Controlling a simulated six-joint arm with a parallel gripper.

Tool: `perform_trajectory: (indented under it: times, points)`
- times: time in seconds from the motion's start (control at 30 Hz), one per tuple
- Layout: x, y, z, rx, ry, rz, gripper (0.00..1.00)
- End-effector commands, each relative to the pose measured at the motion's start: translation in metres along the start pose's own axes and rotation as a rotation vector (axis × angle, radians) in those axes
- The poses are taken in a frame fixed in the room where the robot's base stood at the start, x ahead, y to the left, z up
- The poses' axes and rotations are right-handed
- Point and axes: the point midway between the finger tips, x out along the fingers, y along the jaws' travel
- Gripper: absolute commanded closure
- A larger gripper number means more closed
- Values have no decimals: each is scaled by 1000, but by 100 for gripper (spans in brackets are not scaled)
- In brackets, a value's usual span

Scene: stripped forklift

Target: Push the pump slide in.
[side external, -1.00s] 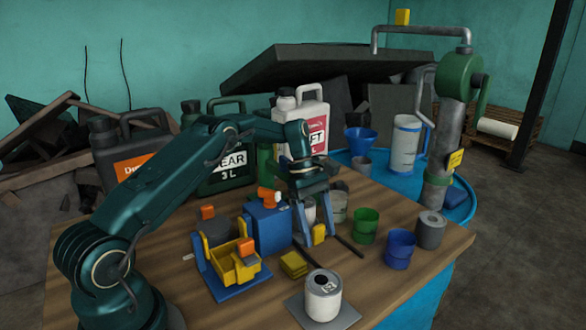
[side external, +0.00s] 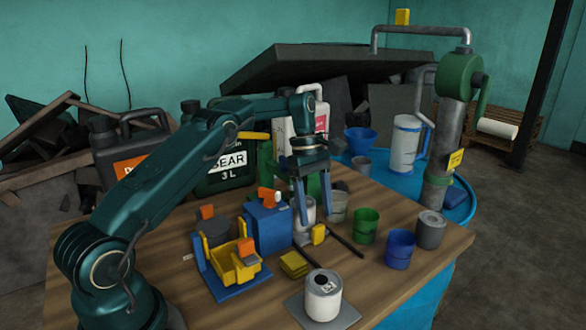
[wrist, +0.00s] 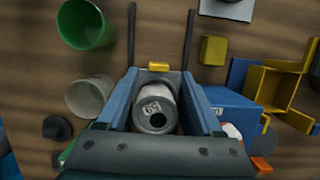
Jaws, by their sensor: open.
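The pump slide seems to be the part with a yellow tab (side external: 318,233) by two dark parallel rails (side external: 345,243); I cannot tell how far in it sits. In the wrist view the tab (wrist: 159,66) lies between the near ends of the rails (wrist: 131,35). A grey can (wrist: 155,108) with a dark opening stands behind the tab; it also shows in the side view (side external: 303,222). My gripper (side external: 317,215) points down above them, blue fingers apart. In the wrist view my gripper (wrist: 160,82) has one finger on each side of the can, gripping nothing visible.
A blue box (side external: 268,228) stands close left of my gripper, with a yellow and blue fixture (side external: 235,265) beyond. Green (side external: 365,225) and blue (side external: 399,248) cups stand right. A white can (side external: 322,295) is in front. Jugs (side external: 230,165) stand behind.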

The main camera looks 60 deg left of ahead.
Motion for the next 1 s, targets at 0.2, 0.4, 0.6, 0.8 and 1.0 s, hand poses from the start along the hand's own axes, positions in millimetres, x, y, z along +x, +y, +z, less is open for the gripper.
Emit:
perform_trajectory:
  times: [0.2,0.4,0.6,0.8,1.0]
  points:
    - [-14,0,18,8,247,16,32]
    - [1,0,13,3,276,18,32]
    - [24,0,7,3,275,19,32]
    - [34,1,4,3,275,20,32]
    - [33,1,4,4,275,21,32]
